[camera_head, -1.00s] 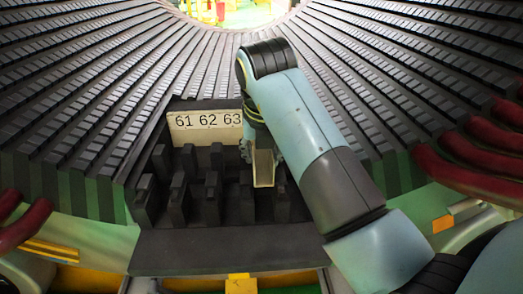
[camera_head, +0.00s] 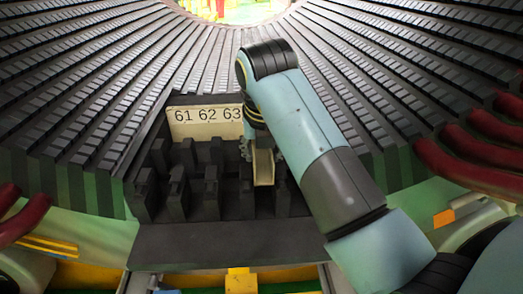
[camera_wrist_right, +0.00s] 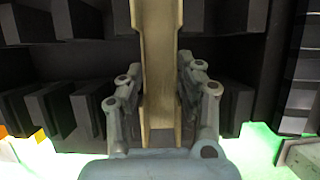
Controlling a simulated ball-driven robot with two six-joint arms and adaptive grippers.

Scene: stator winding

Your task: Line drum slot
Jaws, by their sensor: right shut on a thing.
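My right gripper (camera_head: 262,150) hangs from its blue-grey arm over the dark slotted block in front of the drum. It is shut on a tan channel-shaped liner (camera_head: 264,168), which points down between the dark posts at the block's right side. In the right wrist view the liner (camera_wrist_right: 160,75) stands lengthwise between the fingers of the right gripper (camera_wrist_right: 160,95). The liner's far end is cut off by the frame edge. A plate (camera_head: 205,122) reading 61 62 63 stands behind the posts. The slotted drum (camera_head: 85,110) curves around behind. My left gripper is not seen.
Several dark posts (camera_head: 178,190) rise closely around the liner. A flat dark ledge (camera_head: 225,245) lies in front of them. Red curved bars (camera_head: 460,165) stand at the right, and others (camera_head: 22,222) at the left.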

